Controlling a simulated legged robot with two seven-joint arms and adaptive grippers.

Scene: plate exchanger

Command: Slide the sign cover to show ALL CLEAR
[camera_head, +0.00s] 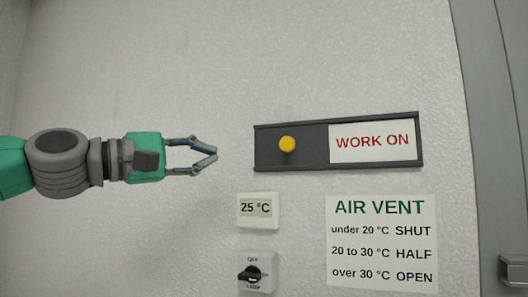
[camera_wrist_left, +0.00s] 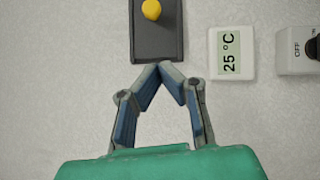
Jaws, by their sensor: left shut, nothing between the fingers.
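The sign (camera_head: 375,165) is a dark framed panel on the wall, right of centre in the head view. Its right half shows WORK ON in red on white. The dark sliding cover (camera_head: 306,142) fills the left half and carries a round yellow knob (camera_head: 287,144). The knob also shows at the top of the left wrist view (camera_wrist_left: 151,10). My left gripper (camera_head: 215,154) is shut and empty, left of the sign and apart from the knob. In the left wrist view its fingertips (camera_wrist_left: 160,68) meet near the sign's end. My right gripper is not in view.
Below the sign are a 25 °C display (camera_head: 255,208), a rotary switch (camera_head: 252,274) and an AIR VENT notice (camera_head: 381,240). A grey door frame with a handle (camera_head: 513,270) stands at the right. The wall above the sign is clear.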

